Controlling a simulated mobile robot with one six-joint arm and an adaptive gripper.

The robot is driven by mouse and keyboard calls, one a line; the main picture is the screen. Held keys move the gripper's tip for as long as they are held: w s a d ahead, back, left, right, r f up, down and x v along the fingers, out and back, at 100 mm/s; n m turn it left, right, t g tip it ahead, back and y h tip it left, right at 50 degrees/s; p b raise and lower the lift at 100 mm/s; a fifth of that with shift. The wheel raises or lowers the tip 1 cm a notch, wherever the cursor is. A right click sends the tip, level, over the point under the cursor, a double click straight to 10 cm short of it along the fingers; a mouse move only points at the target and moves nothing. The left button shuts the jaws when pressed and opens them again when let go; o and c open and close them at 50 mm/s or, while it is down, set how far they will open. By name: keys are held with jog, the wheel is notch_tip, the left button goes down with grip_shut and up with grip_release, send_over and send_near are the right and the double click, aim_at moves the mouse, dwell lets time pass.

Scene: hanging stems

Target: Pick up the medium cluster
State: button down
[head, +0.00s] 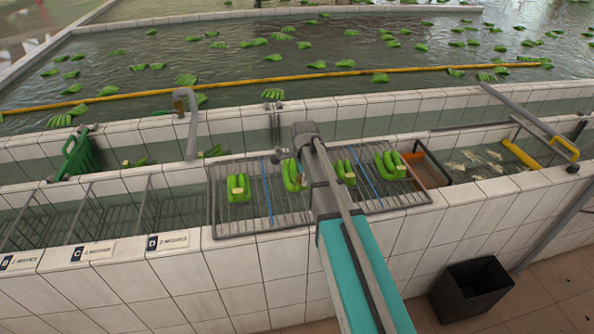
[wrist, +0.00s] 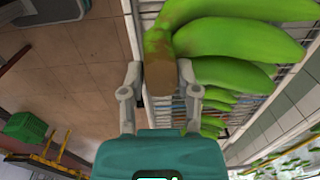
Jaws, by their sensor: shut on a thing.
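In the wrist view my gripper (wrist: 159,74) is shut on the brown cut stem of a green banana cluster (wrist: 235,38). Its fingers sit on either side of the stem, and the fruit spreads out to the upper right. In the head view green clusters lie in a row on a wire rack (head: 222,226): a left one (head: 239,188), one left of my arm (head: 291,175), one right of it (head: 346,172) and a right one (head: 390,165). My arm covers part of the rack and hides my gripper there. I cannot tell which of these is the held cluster.
Blue lines (head: 268,188) divide the rack. Labelled wire bays (head: 110,215) lie to its left, and a brown tray (head: 428,170) to its right. A black bin (head: 470,288) is on the floor. Behind is a water tank with floating clusters.

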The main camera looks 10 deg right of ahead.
jog(key=s+r+p, duration=0.2)
jog(key=s, duration=0.4)
jog(key=shift+d+r, duration=0.2)
jog(key=shift+r, duration=0.1)
dwell(0.3)
jog(key=shift+f, duration=0.1)
notch_tip(320, 180, down, 8)
jog(key=b, duration=0.8)
jog(key=shift+d+r, duration=0.1)
jog(key=shift+r, duration=0.1)
